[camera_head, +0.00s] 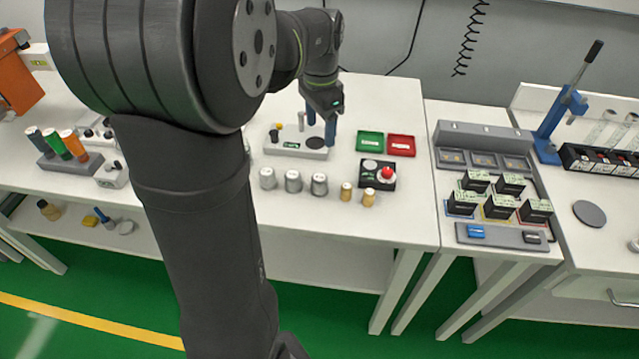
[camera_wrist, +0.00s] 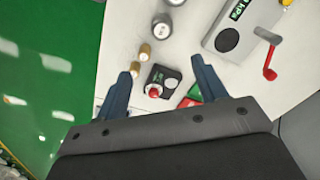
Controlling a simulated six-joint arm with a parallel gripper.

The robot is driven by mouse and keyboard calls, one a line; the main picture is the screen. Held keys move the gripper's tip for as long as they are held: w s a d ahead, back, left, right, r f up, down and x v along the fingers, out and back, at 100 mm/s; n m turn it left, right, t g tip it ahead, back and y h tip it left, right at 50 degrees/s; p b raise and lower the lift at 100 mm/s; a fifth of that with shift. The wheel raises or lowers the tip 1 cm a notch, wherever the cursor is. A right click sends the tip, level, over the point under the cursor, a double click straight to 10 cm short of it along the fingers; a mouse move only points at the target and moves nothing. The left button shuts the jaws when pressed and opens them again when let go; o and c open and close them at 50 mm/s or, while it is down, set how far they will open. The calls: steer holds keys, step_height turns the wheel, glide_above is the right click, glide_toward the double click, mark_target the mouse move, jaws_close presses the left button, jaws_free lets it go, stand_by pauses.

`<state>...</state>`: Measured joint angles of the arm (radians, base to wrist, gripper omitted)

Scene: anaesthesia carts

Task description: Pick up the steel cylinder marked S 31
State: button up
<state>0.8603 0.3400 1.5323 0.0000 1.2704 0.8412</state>
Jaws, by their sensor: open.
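Three steel cylinders stand upright in a row on the white table: a left one (camera_head: 267,178), a middle one (camera_head: 293,181) and a right one (camera_head: 319,184). Their markings are too small to read, so I cannot tell which is S 31. The wrist view shows steel cylinders near its top, one whole (camera_wrist: 161,27) and another (camera_wrist: 183,16) beside it. My gripper (camera_head: 321,118) is open and empty above the table, behind the row, by the grey tester block (camera_head: 285,151). In the wrist view my gripper (camera_wrist: 161,72) has its fingers apart, cylinders beyond them.
Two brass cylinders (camera_head: 347,192) (camera_head: 369,197) stand right of the row. A black box with a red button (camera_head: 387,174) is beside them. Green (camera_head: 370,141) and red (camera_head: 401,145) trays lie behind. Table in front of the row is clear.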

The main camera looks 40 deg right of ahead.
steer(key=n, duration=0.1)
glide_toward(319, 177)
steer(key=shift+n, duration=0.3)
steer(key=f, duration=0.5)
steer(key=shift+s+f, duration=0.2)
steer(key=shift+s, duration=0.1)
steer(key=shift+w+f, duration=0.15)
steer(key=shift+f, duration=2.5)
steer(key=c, duration=1.2)
steer(key=shift+r, duration=0.1)
